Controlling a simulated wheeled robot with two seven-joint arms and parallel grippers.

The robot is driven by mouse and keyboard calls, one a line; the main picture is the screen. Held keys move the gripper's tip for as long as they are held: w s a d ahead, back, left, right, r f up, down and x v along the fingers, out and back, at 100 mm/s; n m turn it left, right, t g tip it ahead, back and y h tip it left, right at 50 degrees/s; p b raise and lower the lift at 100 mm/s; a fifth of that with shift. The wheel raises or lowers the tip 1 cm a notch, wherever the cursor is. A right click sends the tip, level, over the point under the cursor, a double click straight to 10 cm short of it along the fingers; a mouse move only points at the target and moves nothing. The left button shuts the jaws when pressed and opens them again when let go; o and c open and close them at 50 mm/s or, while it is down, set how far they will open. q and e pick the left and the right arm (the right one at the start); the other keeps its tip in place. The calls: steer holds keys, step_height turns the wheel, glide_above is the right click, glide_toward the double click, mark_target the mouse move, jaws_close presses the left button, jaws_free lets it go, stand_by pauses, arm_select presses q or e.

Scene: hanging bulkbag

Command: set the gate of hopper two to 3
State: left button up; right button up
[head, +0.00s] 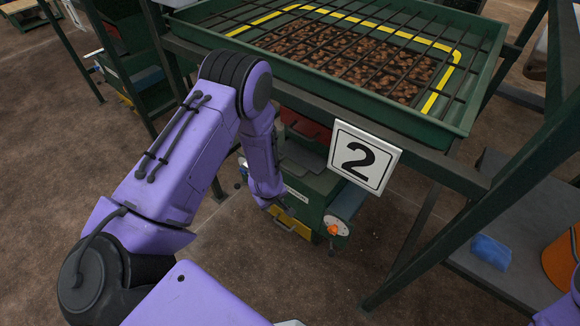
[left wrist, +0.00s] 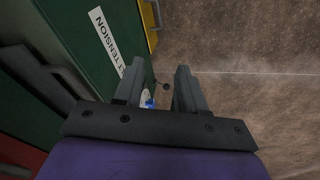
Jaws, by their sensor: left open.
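Hopper two (head: 430,128) is a green tray under a bar grid with brown lumps in it, marked by a white sign (head: 364,157) with a black 2. Below the sign, a round white dial (head: 336,226) with an orange knob (head: 333,230) sits on the end of the green machine under the hopper. The dial's marks are too small to read. My left arm reaches down to the left of the dial; its gripper is mostly hidden in the head view. In the left wrist view the gripper (left wrist: 160,68) is open and empty beside a green panel (left wrist: 75,65).
The panel carries a white label (left wrist: 108,40) ending in "TENSION". A small blue part (left wrist: 149,103) shows between my fingers, farther off. Green frame posts and a grey shelf (head: 500,245) with a blue cloth (head: 491,252) and an orange bucket (head: 563,260) stand at right.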

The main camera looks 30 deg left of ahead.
arm_select(q)
steer(key=w+a+r+n, duration=0.2)
steer(key=w+r, duration=0.1)
steer(key=w, duration=0.4)
steer(key=n+h+b, duration=0.1)
steer(key=n, duration=0.1)
glide_toward(288, 169)
steer(key=shift+g, duration=0.3)
steer(key=f, duration=0.2)
steer(key=w+f+b, duration=0.1)
steer(key=f, duration=0.2)
steer(key=w+f, duration=0.1)
steer(key=f, duration=0.1)
steer(key=shift+w+a+f, duration=0.1)
steer(key=shift+a+f, duration=0.1)
steer(key=shift+f, duration=0.15)
jaws_close()
